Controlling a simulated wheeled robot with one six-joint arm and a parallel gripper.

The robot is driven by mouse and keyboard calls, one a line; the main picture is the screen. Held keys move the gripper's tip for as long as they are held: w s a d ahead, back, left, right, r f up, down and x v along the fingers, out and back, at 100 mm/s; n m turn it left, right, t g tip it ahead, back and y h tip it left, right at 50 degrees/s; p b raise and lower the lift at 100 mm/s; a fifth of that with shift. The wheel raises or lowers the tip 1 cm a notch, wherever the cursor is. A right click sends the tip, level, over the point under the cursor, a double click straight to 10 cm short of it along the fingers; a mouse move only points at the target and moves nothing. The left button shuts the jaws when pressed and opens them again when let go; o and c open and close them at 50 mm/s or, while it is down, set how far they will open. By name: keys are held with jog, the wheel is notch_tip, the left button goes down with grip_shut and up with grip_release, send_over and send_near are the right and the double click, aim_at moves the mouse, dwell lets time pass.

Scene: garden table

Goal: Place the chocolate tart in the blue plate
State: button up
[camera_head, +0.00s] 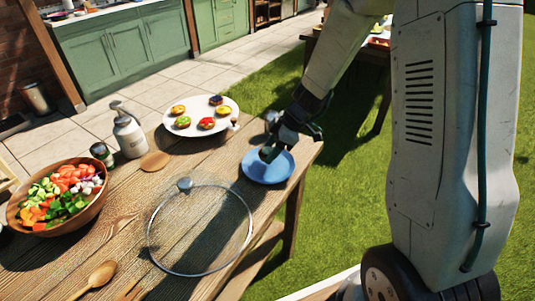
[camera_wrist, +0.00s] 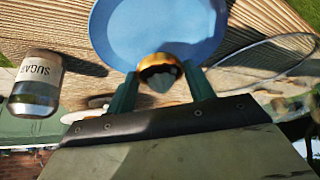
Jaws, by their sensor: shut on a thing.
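The blue plate (camera_head: 281,173) lies near the table's right edge, and it fills the upper middle of the wrist view (camera_wrist: 160,25). My gripper (camera_head: 268,153) is over the plate, with its fingers pointing down. In the wrist view my gripper (camera_wrist: 160,82) is shut on a small tart with a golden crust (camera_wrist: 158,62). Its filling is mostly hidden, so I cannot confirm that it is the chocolate one. The tart is in front of the plate in this view; whether it touches the plate I cannot tell.
A white plate (camera_head: 225,103) with several topped tarts stands behind. A glass lid (camera_head: 185,186) lies to the front left. A salad bowl (camera_head: 62,222) and a pump bottle (camera_head: 129,135) are left. A sugar jar (camera_wrist: 37,85) shows in the wrist view.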

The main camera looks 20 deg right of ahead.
jog(key=shift+s+f, duration=0.15)
jog(key=shift+f, duration=0.65)
jog(key=shift+s+f, duration=0.1)
jog(key=shift+f, duration=0.7)
jog(key=shift+f, duration=0.1)
jog(key=o, duration=1)
jog(key=shift+o, duration=0.2)
jog(key=v, duration=1.2)
jog(key=s+a+r+m+g+h, duration=0.15)
jog(key=s+a+r+m, duration=0.35)
jog(key=s+r, duration=0.65)
jog(key=s+d+r+m+h, duration=0.1)
jog(key=s+m, duration=0.3)
jog(key=s, duration=0.4)
jog(key=s+d+r+m+h, duration=0.1)
jog(key=s+r+m+h, duration=0.1)
jog(key=s+m, duration=0.3)
jog(key=s+h, duration=0.1)
jog(key=s, duration=0.2)
jog(key=shift+s+r, duration=0.15)
jog(key=shift+r, duration=0.2)
